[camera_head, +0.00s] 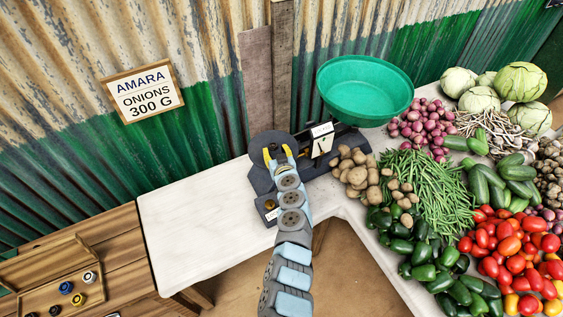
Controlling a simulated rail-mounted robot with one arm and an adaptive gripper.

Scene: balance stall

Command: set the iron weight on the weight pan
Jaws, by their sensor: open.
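The balance (322,143) stands on the white table against the wall. Its dark round weight pan (259,142) is at the left end, and a large green basin (365,88) is at the right end. My gripper (273,155) is open, with its yellow fingers at the weight pan. My arm covers part of the pan and balance. I cannot make out the iron weight for certain; anything between the fingers is too small and partly hidden. Several small weights, including a blue one (66,287), a yellow one (78,299) and a silver one (89,277), are in a wooden tray (38,268) at the lower left.
A small dark block with a brass-coloured top (270,206) is below the pan. Potatoes (358,172), beans (428,190), peppers and tomatoes crowd the right of the table. The white table (190,220) is clear at left. A sign (143,92) reads "AMARA ONIONS 300 G".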

